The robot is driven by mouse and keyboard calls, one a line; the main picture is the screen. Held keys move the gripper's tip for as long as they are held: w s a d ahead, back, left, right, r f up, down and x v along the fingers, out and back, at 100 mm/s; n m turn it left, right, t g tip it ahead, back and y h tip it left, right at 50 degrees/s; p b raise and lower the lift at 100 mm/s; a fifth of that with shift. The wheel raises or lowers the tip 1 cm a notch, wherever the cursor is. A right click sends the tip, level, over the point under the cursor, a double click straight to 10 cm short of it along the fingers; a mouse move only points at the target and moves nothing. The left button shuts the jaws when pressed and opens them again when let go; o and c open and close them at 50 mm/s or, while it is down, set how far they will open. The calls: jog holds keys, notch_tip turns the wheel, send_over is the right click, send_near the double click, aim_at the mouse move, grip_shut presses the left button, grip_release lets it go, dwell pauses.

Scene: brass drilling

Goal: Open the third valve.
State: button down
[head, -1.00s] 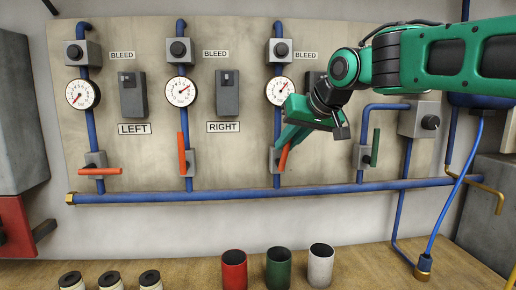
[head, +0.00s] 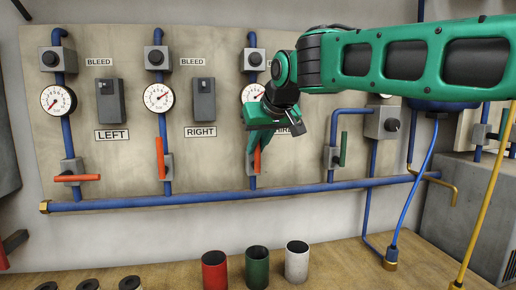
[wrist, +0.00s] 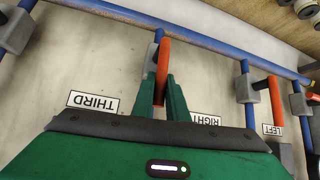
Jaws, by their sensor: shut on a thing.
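The third valve has an orange handle (head: 257,160) on a grey body (head: 252,182), on the third blue pipe from the left. The handle stands nearly upright, along the pipe. My gripper (head: 256,148) comes from above and is shut on this handle, hiding its upper part. In the wrist view, the handle (wrist: 162,72) lies between my two green fingers (wrist: 161,85). The THIRD label (wrist: 92,102) is clear in the wrist view and partly covered by my gripper in the head view. The third gauge (head: 251,92) is partly hidden by my arm.
The left valve's handle (head: 77,178) is horizontal; the right valve's handle (head: 160,158) is upright. A green-handled valve (head: 342,150) stands just right of my gripper. A red cup (head: 214,272), a green cup (head: 257,268) and a white cup (head: 297,262) stand on the bench below.

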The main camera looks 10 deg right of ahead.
jog(key=shift+s+f, duration=0.1)
jog(key=shift+f, duration=0.35)
jog(key=c, duration=1.7)
grip_release()
jog(key=shift+c, duration=0.2)
jog(key=shift+r, duration=0.15)
jog(key=shift+r, duration=0.15)
jog(key=v, duration=1)
jog(key=shift+s, duration=0.2)
jog(key=shift+r, duration=0.15)
